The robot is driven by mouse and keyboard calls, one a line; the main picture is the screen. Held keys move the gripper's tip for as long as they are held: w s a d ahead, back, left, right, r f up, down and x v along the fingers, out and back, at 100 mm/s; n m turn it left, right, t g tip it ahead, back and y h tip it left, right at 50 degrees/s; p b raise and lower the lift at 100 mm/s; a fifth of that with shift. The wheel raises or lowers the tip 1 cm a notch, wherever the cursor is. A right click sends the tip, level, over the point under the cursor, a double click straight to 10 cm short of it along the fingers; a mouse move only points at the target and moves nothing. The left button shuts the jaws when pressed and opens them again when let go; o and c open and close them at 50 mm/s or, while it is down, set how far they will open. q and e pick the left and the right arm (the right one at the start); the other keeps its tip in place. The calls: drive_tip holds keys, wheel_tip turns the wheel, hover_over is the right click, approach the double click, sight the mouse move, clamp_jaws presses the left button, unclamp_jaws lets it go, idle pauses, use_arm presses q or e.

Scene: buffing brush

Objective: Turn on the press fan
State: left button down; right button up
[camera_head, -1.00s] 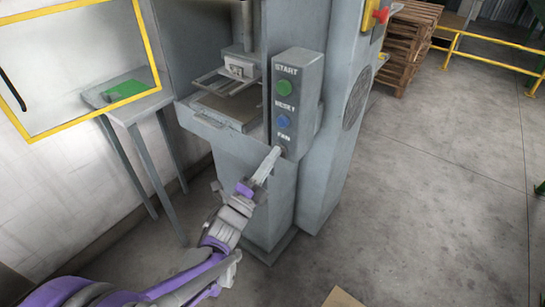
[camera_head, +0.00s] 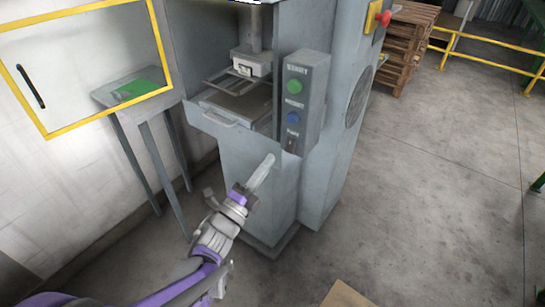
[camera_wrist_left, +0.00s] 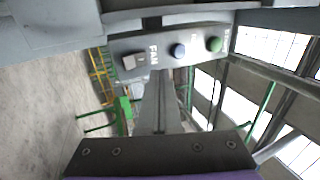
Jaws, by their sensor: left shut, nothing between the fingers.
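The press (camera_head: 262,185) is a tall grey machine with a control box (camera_head: 318,95) on its front right. The box carries a green START button (camera_head: 295,87), a blue RESET button (camera_head: 293,117) and, at the bottom, a small fan switch (camera_head: 291,142) under the FAN label. My left gripper (camera_head: 269,160) is shut and empty, with its tip apart from the box, below and left of the switch. In the left wrist view the fan switch (camera_wrist_left: 134,61) is a grey rocker beyond the fingers (camera_wrist_left: 160,98). My right gripper is not in view.
The press bed (camera_head: 238,105) juts out left of the control box. A side table (camera_head: 125,92) with a green item stands at the left, beside a yellow-framed panel (camera_head: 85,65). Wooden pallets (camera_head: 405,45) and a yellow rail (camera_head: 490,65) are behind.

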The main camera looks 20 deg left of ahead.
use_arm(q)
drive_tip(key=s+a, duration=0.2)
drive_tip(key=s, duration=0.4)
drive_tip(key=shift+s, duration=0.2)
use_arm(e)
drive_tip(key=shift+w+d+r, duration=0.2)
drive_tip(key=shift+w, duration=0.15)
use_arm(q)
drive_tip(key=shift+a+f, duration=0.1)
